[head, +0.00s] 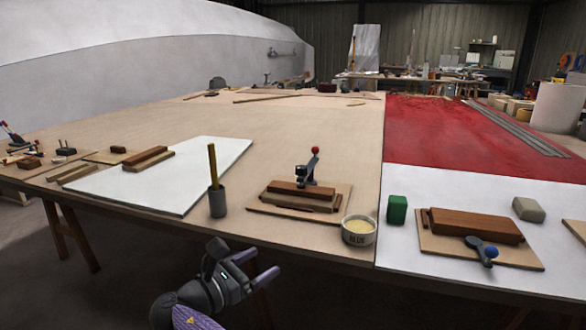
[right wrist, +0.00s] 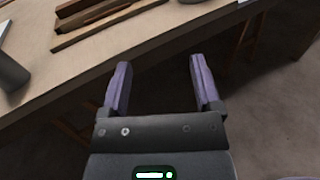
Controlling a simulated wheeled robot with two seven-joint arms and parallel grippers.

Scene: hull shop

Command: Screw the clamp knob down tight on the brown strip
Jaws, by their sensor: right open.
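A clamp with a red knob (head: 315,151) stands upright behind a brown strip (head: 300,188) on a small wooden board (head: 262,207) near the table's front edge. A second clamp with a blue knob (head: 490,253) sits at the front of another, larger brown strip (head: 470,225) on a board further right. The frames do not show how tightly either clamp presses. My right gripper (head: 265,261) is open and empty, in front of the table edge and below the red-knob board. Its spread purple fingers show in the right wrist view (right wrist: 160,65). My left gripper is not in view.
A grey cup (head: 217,202) with a yellow stick stands left of the red-knob board, and a labelled tub (head: 358,231) stands right of it. A green block (head: 397,209) and a grey-green block (head: 528,209) flank the blue-knob board. The table behind is mostly clear.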

